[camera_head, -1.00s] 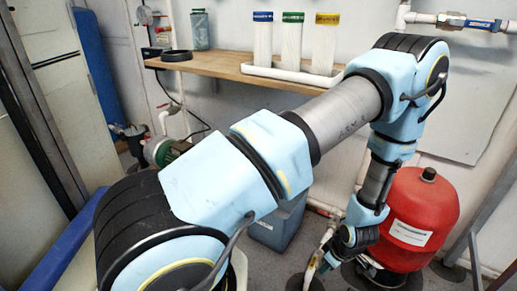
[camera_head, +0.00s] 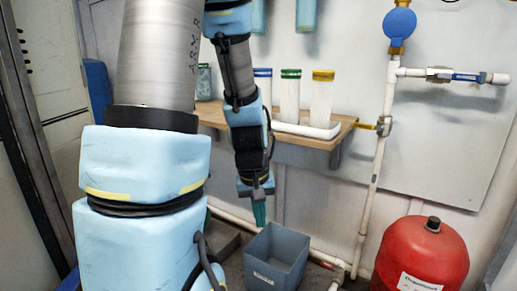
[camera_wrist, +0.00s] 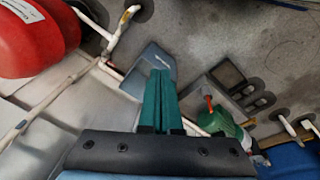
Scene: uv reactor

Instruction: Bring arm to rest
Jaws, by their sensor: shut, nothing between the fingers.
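My arm rises in the left half of the head view and bends down at the top. My gripper (camera_head: 259,215) hangs from it, pointing down, above and a little left of the grey bin (camera_head: 287,250). Its teal fingers are together and hold nothing. They also show in the wrist view (camera_wrist: 160,90), where they cover part of the bin (camera_wrist: 157,62). The gripper's height above the bin is hard to tell.
A wooden shelf (camera_head: 300,139) with white canisters (camera_head: 290,98) is behind the arm. A red tank (camera_head: 425,260) stands at the lower right, beside white pipes (camera_head: 378,165) with a blue-handled valve (camera_head: 468,77). A green pump (camera_wrist: 218,122) shows in the wrist view.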

